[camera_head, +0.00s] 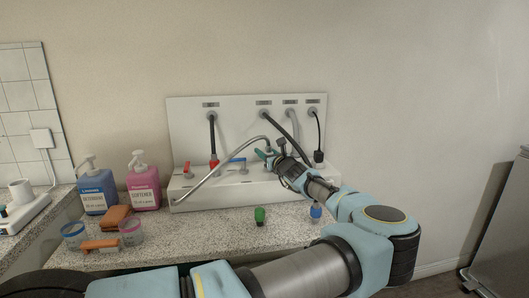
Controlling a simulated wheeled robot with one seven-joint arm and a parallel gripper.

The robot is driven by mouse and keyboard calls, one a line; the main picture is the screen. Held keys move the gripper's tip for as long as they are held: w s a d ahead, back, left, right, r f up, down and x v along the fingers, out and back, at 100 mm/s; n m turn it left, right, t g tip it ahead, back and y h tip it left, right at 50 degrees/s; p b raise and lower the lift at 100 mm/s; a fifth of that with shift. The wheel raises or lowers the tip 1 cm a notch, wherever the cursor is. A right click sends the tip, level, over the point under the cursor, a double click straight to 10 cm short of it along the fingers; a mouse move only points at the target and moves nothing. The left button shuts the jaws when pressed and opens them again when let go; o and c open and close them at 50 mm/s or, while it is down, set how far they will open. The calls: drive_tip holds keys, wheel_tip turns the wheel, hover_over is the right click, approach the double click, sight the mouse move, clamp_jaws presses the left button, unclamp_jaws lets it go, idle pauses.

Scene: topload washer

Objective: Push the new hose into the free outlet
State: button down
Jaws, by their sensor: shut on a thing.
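A grey hose (222,165) rises from the left end of the white ledge and arches over to the right. Its end is at my gripper (269,154), which is shut on it above the ledge (250,188). The fingers and wrist partly hide the hose end and what lies just behind it. A blue-handled valve (238,160) sits on the ledge left of my gripper, with a small outlet (243,170) below it. A red-handled valve (188,169) and a red hose connector (213,164) are further left. I cannot tell which outlet is free.
A blue bottle (96,192), a pink bottle (143,187) and two small jars stand left. Green (260,215) and blue (316,211) pieces lie in front.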

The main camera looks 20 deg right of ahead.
drive_tip(key=shift+f+b, duration=0.45)
drive_tip(key=shift+f, duration=0.35)
drive_tip(key=shift+c, duration=1.8)
unclamp_jaws()
drive_tip(key=shift+s, duration=0.1)
drive_tip(key=s+b, duration=0.1)
drive_tip(key=s, duration=0.2)
drive_tip(key=s+b, duration=0.1)
drive_tip(key=s, duration=0.3)
drive_tip(key=s+b, duration=0.1)
drive_tip(key=s, duration=0.2)
drive_tip(key=shift+s+d, duration=0.3)
drive_tip(key=shift+d, duration=0.05)
